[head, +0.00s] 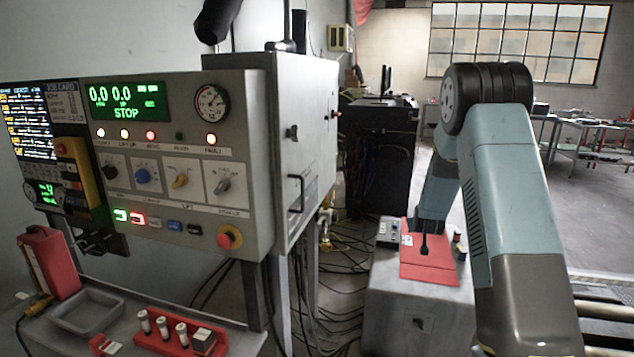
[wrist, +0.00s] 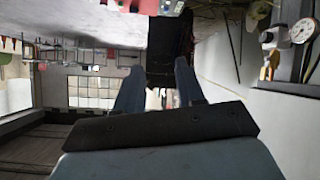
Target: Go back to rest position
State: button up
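My arm rises at the right of the head view, bends at a dark elbow joint and runs down behind it. Its dark far end (head: 425,243) shows small over a red mat; the fingers cannot be made out there. In the wrist view my gripper (wrist: 158,82) shows two blue-grey fingers standing apart, with nothing visible between them. The gripper is open and empty. I cannot tell how high it is above the mat.
The red mat (head: 430,268) lies on a grey cabinet (head: 385,310). A control panel (head: 255,120) reading STOP stands at left. Below it are a red tube rack (head: 165,343) and grey tray (head: 88,318). Cables (head: 325,300) lie on the floor between. Open floor shows at right.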

jog(key=s+a+r+g+y, duration=0.1)
jog(key=s+a+r, duration=0.3)
jog(key=s+r, duration=0.65)
jog(key=s+a+r+g+y, duration=0.15)
jog(key=s+a+r, duration=0.25)
jog(key=s+r, duration=0.65)
jog(key=s+a+r+g, duration=0.1)
jog(key=s+a+r, duration=0.1)
jog(key=s, duration=1.4)
jog(key=s+a+r+g, duration=0.2)
jog(key=s, duration=1.4)
jog(key=shift+r, duration=0.4)
jog(key=shift+o, duration=0.4)
jog(key=shift+a, duration=0.1)
